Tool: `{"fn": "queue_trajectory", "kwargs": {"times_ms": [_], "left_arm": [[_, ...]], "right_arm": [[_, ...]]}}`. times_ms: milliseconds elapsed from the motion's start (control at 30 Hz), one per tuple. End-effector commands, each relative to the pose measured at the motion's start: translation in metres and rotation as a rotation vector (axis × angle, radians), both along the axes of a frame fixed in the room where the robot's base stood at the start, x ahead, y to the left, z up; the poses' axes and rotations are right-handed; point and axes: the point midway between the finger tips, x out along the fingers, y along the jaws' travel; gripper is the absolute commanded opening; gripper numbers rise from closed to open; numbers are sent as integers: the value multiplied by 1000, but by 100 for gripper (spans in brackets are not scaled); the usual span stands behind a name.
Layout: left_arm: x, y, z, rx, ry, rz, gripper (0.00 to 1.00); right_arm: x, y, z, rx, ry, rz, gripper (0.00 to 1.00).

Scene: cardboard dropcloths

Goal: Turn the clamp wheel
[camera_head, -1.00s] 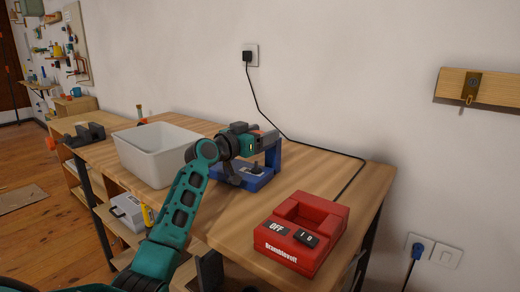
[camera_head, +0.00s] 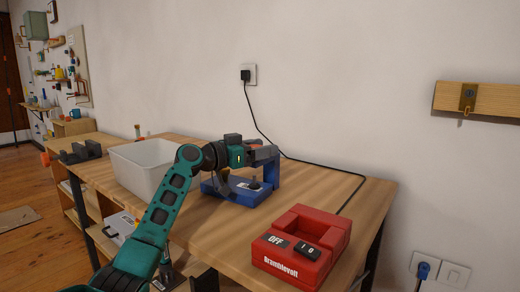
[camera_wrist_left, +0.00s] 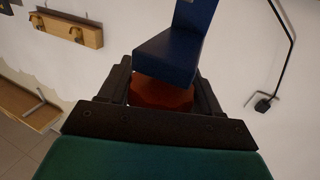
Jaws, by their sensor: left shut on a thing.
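The blue clamp (camera_head: 272,172) stands on the wooden workbench, with its base low on the top and an upright at its right. Its blue body also shows in the left wrist view (camera_wrist_left: 168,55). The orange-red clamp wheel (camera_wrist_left: 160,97) sits directly under that body, between the two dark fingers of my left gripper (camera_wrist_left: 162,88). My left gripper (camera_head: 262,153) is at the top of the clamp and shut on the wheel. In the head view the gripper hides most of the wheel. My right gripper is not in view.
A red box with OFF and I/0 switches (camera_head: 290,268) stands at the bench's front right. A white bin (camera_head: 130,165) stands left of the clamp, behind my left arm. A black cable (camera_head: 315,162) runs from the wall socket (camera_head: 249,75) across the bench's back.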

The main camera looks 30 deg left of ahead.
Motion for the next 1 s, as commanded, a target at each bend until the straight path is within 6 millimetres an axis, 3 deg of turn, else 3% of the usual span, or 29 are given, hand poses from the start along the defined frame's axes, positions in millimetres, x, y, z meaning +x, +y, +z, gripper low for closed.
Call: {"fn": "queue_trajectory", "kwargs": {"times_ms": [33,67,267,667,1000], "left_arm": [[0,0,0,0,1,1,33],[0,0,0,0,1,1,65],[0,0,0,-1,0,1,84],[-10,6,0,2,0,3,84],[-71,33,-1,2,2,3,84]], "right_arm": [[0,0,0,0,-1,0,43],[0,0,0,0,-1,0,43],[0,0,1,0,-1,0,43],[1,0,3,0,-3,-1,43],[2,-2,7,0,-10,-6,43]]}}
